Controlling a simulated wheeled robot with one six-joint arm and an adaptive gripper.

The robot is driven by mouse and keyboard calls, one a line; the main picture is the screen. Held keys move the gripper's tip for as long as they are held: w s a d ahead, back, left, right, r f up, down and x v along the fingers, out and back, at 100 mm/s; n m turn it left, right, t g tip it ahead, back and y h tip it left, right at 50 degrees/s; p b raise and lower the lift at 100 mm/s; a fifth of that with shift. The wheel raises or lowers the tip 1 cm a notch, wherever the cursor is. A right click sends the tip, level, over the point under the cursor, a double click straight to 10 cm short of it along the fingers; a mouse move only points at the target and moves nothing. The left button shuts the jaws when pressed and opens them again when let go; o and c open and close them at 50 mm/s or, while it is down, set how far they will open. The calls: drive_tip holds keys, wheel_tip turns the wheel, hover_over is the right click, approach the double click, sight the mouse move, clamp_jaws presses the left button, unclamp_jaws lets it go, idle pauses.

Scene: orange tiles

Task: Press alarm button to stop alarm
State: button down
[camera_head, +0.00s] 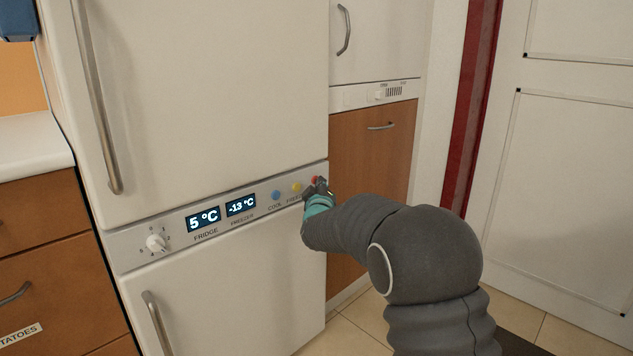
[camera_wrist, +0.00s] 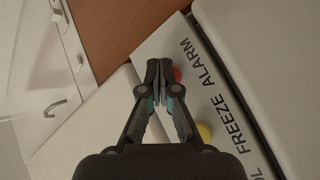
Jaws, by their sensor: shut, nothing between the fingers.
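The red alarm button (camera_head: 315,180) is at the right end of the fridge's control panel (camera_head: 175,246). In the wrist view the red button (camera_wrist: 177,74) shows just beside my fingertips, partly hidden behind them, near the printed word ALARM. My gripper (camera_head: 318,190) is shut and empty, with its tips at the right end of the panel, very close to the red button. The wrist view shows the same shut fingertips (camera_wrist: 160,72). I cannot tell whether they touch the button.
A yellow button (camera_head: 297,188) and a blue button (camera_head: 276,195) sit left of the red one. A knob (camera_head: 156,242) and two displays are further left. Wooden cabinet doors (camera_head: 372,150) stand right of the fridge. Tiled floor (camera_head: 350,325) is open below.

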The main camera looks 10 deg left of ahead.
drive_tip(key=shift+s+d+b, duration=0.45)
drive_tip(key=shift+s+d, duration=0.05)
drive_tip(key=shift+d, duration=0.1)
drive_tip(key=s+d+b, duration=0.1)
drive_tip(key=d, duration=0.1)
drive_tip(key=s+d+b, duration=0.1)
drive_tip(key=s+d, duration=0.1)
drive_tip(key=shift+b, duration=0.4)
idle(0.7)
